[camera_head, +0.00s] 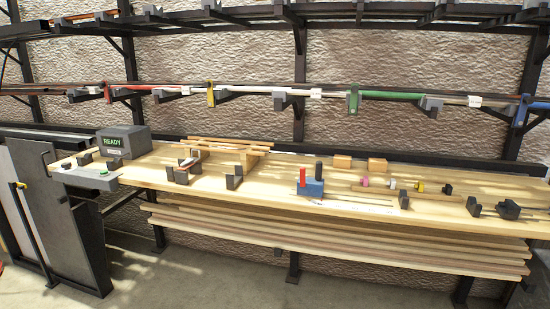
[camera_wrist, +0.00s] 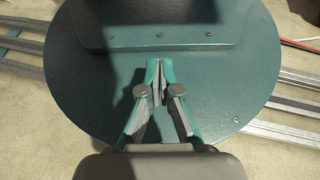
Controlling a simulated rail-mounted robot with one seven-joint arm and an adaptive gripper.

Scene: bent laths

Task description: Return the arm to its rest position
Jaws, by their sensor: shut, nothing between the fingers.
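My gripper (camera_wrist: 157,64) shows in the wrist view. Its two teal fingers are shut with their tips together, and nothing is between them. Below it is a round, dark teal plate with small bolts, which looks like my own base. The head view does not show my arm or gripper. There the long wooden workbench (camera_head: 270,204) stands against a rough stone wall, well apart from anything of mine that I can see.
On the bench are a grey box reading READY (camera_head: 124,142), a blue block with red and black handles (camera_head: 311,187), wooden blocks (camera_head: 377,165) and several dark holders. A rack rail (camera_head: 385,96) runs above. Metal rails (camera_wrist: 285,103) lie on the floor beside the round plate.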

